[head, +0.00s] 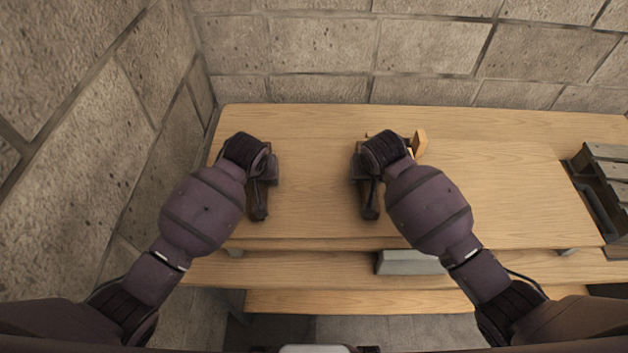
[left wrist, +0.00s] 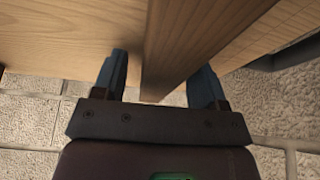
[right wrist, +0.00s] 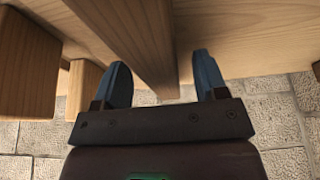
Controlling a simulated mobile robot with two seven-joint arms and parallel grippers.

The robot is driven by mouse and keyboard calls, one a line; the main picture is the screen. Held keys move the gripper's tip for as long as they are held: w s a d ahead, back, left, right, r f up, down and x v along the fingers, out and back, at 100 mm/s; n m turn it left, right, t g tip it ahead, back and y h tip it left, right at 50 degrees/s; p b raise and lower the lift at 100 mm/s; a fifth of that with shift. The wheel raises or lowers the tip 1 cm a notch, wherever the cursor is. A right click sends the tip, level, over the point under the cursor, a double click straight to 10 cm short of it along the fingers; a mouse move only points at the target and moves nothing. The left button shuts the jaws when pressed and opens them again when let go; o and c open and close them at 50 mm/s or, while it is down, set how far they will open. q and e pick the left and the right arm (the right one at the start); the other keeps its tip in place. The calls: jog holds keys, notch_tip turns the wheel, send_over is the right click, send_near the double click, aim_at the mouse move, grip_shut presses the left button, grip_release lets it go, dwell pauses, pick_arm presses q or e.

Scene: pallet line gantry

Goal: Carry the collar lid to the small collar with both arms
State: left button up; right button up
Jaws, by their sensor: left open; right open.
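My left gripper (head: 265,188) is open over the left part of the table. In the left wrist view a wooden bar (left wrist: 168,45) runs between its fingers. My right gripper (head: 364,188) is open a little to the right. In the right wrist view a wooden bar (right wrist: 143,35) reaches between its fingers, closer to the left one. I cannot tell whether the bars touch the fingers or belong to the collar lid. Wooden pieces (head: 420,143) show behind my right gripper, partly hidden by it. I cannot make out the whole lid or the small collar.
The wooden table (head: 500,170) is clear across its middle right. A grey slatted pallet-like stack (head: 608,170) stands at its right end. A grey block (head: 410,263) lies on the lower front ledge. Stone walls (head: 330,45) close the back and left.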

pick_arm(q)
grip_shut()
pick_arm(e)
grip_shut()
pick_arm(q)
jog(key=shift+r, duration=0.15)
pick_arm(e)
jog(key=shift+r, duration=0.15)
